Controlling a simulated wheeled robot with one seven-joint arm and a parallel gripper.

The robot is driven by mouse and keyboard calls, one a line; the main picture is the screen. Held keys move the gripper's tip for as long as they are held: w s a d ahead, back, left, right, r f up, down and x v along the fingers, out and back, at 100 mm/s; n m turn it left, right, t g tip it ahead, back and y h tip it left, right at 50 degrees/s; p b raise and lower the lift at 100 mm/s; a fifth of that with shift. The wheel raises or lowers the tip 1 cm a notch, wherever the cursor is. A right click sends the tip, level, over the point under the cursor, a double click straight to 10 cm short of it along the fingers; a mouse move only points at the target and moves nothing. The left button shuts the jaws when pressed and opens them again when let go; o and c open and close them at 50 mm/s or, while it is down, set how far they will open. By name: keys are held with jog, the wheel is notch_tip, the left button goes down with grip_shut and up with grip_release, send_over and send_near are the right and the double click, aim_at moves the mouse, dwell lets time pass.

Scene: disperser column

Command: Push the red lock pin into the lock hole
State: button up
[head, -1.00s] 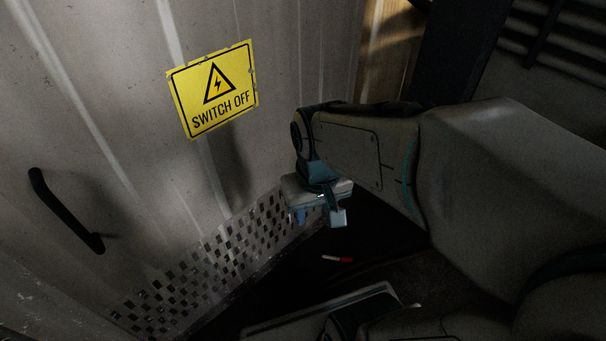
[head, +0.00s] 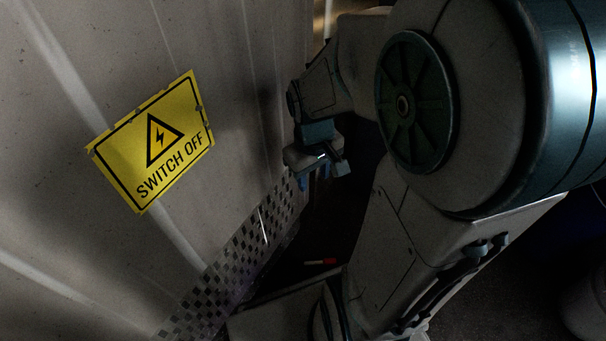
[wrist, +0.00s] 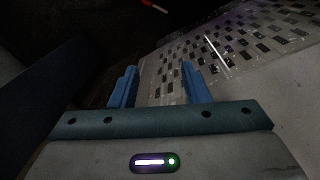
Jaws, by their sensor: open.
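The red lock pin (head: 329,262) lies on the dark floor in the head view, its red end to the right and a pale shaft (head: 313,263) to the left. It also shows at the top edge of the wrist view (wrist: 153,5), partly cut off. My gripper (head: 321,180) hangs above the floor near the perforated panel, higher than the pin and apart from it. In the wrist view my gripper (wrist: 160,80) has its two blue fingers apart with nothing between them. I cannot make out the lock hole in either view.
A grey metal wall with a yellow "SWITCH OFF" sign (head: 156,142) fills the left. A perforated strip (head: 235,262) runs along its lower edge, close to my gripper. My arm covers much of the right. The floor around the pin is dark and looks clear.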

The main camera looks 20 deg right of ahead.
jog(key=w+d+f+n+g+y, duration=0.1)
jog(key=w+d+f+n, duration=0.15)
jog(key=d+f, duration=0.45)
jog(key=w+d+f+n, duration=0.1)
jog(key=d+f+n, duration=0.3)
jog(key=f, duration=0.7)
jog(key=n+t+y+p, duration=0.2)
jog(key=n+y, duration=0.2)
jog(key=n, duration=0.2)
send_near(321, 262)
jog(key=b+x, duration=0.3)
jog(key=shift+s+f+m+b, duration=0.1)
jog(key=shift+f+m+b, duration=0.15)
jog(key=shift+b, duration=0.1)
jog(key=shift+b+x, duration=1.7)
jog(key=shift+x, duration=0.95)
grip_shut()
